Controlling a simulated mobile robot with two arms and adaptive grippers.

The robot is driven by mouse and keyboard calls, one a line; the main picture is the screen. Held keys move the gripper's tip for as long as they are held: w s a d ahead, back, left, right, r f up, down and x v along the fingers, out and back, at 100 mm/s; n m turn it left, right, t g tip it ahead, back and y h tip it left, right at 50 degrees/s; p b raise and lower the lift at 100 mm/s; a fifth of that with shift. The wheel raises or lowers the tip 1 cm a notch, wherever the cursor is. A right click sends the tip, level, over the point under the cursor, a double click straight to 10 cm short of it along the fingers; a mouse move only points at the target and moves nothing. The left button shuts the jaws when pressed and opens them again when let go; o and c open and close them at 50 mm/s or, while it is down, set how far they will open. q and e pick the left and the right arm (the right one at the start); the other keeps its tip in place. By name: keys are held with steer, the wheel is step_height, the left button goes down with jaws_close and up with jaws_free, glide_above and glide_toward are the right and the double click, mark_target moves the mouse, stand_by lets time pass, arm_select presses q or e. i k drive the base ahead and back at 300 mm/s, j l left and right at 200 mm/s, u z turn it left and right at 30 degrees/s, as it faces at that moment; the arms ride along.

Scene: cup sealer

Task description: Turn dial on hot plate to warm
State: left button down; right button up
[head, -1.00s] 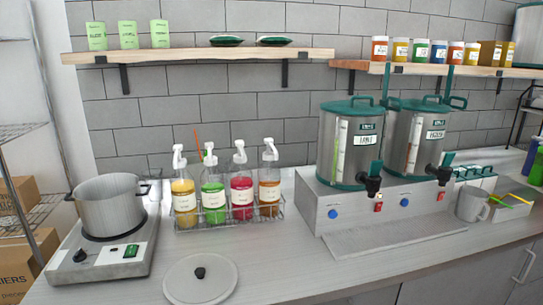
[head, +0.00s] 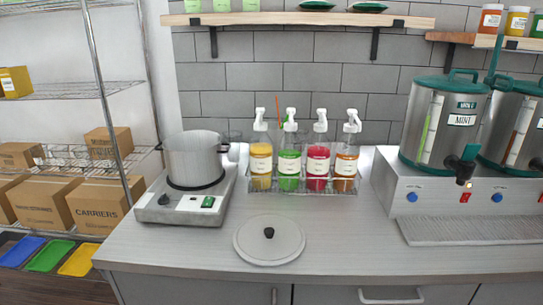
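The hot plate (head: 152,210) is a grey box at the left end of the counter. Its dark dial (head: 165,200) is on the front panel, left of a green switch (head: 208,202). The dial's setting is too small to read. A metal pot (head: 194,158) with two dark handles stands on the hot plate's burner. Neither of my grippers is in the head view.
A round lid (head: 269,240) with a black knob lies on the counter in front. A wire rack of several pump bottles (head: 289,165) stands right of the pot. Drink dispensers (head: 442,122) are at the right. Wire shelves with boxes (head: 101,205) stand left of the counter.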

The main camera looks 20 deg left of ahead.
mark_target(164, 199)
steer(key=u, duration=1.3)
